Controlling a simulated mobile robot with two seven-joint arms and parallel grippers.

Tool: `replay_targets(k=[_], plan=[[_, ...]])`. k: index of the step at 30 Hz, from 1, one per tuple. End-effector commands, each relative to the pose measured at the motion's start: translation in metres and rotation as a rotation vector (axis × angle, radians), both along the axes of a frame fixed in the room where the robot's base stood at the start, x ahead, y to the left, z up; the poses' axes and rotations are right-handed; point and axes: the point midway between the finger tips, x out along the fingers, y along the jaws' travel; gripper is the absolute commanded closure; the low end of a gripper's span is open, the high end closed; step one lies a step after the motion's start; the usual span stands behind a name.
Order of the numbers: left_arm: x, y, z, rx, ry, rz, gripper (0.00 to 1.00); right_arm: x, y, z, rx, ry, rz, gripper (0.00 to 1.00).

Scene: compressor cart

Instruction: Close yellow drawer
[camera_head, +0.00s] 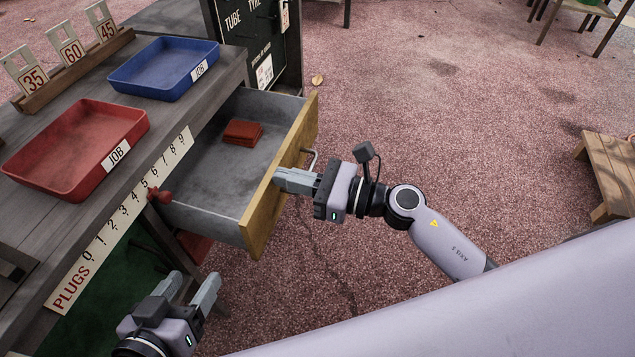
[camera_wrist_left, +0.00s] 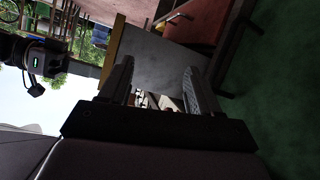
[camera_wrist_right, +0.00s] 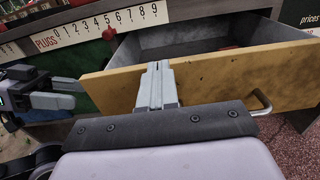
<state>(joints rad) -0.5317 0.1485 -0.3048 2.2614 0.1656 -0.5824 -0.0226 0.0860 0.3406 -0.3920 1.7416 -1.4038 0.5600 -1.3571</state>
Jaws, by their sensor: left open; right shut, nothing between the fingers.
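The yellow drawer (camera_head: 280,185) is pulled out from the bench, with a grey inside and a yellow front panel. A small dark red block (camera_head: 243,132) lies inside it. My right gripper (camera_head: 278,178) is shut and empty, its fingertips at the outer face of the yellow front; contact is hard to tell. In the right wrist view the drawer front (camera_wrist_right: 215,75) spans the picture behind the shut fingers (camera_wrist_right: 157,68). The metal handle (camera_head: 309,160) is beside the fingers, not gripped. My left gripper (camera_head: 192,287) is open and empty, low near the bench front, left of the drawer.
A red tray (camera_head: 75,190) and a blue tray (camera_head: 130,84) sit on the bench top, with number cards (camera_head: 68,45) behind. A red knob (camera_head: 163,196) projects near the drawer's left side. A wooden bench (camera_head: 608,165) stands at right. The floor between is open.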

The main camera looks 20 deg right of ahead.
Motion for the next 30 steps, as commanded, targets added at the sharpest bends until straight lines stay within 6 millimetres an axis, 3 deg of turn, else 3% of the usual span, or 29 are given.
replay_targets(k=[6,15,21,30], plan=[[-0.001,-0.001,-0.004,-0.012,0.005,-0.002,0.37,0.030,0.045,0.001,0.001,-0.003,0.002,1.00],[-0.001,-0.008,-0.010,-0.053,0.019,-0.014,0.37,0.062,0.092,-0.001,0.002,-0.001,0.001,1.00],[0.003,-0.012,-0.007,-0.080,0.009,-0.021,0.37,0.072,0.108,-0.001,0.001,0.000,0.000,1.00],[0.006,-0.014,-0.002,-0.091,0.000,-0.025,0.37,0.076,0.112,0.000,0.001,0.001,0.000,1.00]])
